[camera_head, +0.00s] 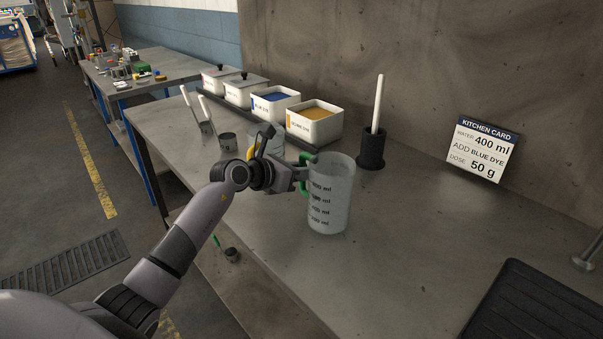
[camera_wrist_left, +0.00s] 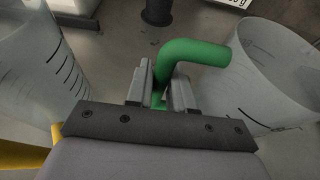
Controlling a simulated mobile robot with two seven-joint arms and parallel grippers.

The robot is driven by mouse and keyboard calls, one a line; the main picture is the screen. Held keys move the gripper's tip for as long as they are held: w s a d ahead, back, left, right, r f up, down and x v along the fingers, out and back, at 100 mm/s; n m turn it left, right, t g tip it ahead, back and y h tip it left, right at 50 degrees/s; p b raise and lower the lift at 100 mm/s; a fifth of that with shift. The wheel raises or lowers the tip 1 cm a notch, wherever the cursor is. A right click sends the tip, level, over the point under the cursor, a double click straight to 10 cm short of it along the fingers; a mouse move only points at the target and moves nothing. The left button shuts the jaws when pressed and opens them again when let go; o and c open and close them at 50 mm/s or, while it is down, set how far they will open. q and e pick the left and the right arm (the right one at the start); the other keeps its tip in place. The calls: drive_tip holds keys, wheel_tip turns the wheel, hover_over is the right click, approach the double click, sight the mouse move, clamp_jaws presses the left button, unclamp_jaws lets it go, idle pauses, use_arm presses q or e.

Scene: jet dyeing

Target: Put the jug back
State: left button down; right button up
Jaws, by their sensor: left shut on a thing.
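The jug (camera_head: 331,200) is a translucent measuring jug with black ml marks and a green handle (camera_head: 304,172). It stands upright on or just above the grey bench; I cannot tell which. My left gripper (camera_head: 299,174) is shut on the handle from the left side. In the left wrist view the jaws (camera_wrist_left: 160,88) close around the green handle (camera_wrist_left: 192,50), with the jug body (camera_wrist_left: 270,70) to the right. My right gripper is not in view.
Another clear vessel (camera_head: 267,145) stands behind my left wrist. Dye bins (camera_head: 315,128) line the wall beside a dark holder (camera_head: 371,150) with a white stick. A black mat (camera_head: 540,305) lies front right. The bench centre-right is clear.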

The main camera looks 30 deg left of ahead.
use_arm(q)
drive_tip(key=shift+f, duration=0.5)
drive_tip(key=c, duration=1)
unclamp_jaws()
drive_tip(key=shift+r, duration=0.2)
drive_tip(key=shift+s+a, duration=0.15)
drive_tip(key=shift+s, duration=0.2)
drive_tip(key=b+v, duration=0.1)
drive_tip(key=v, duration=1)
drive_tip(key=shift+s+r, duration=0.1)
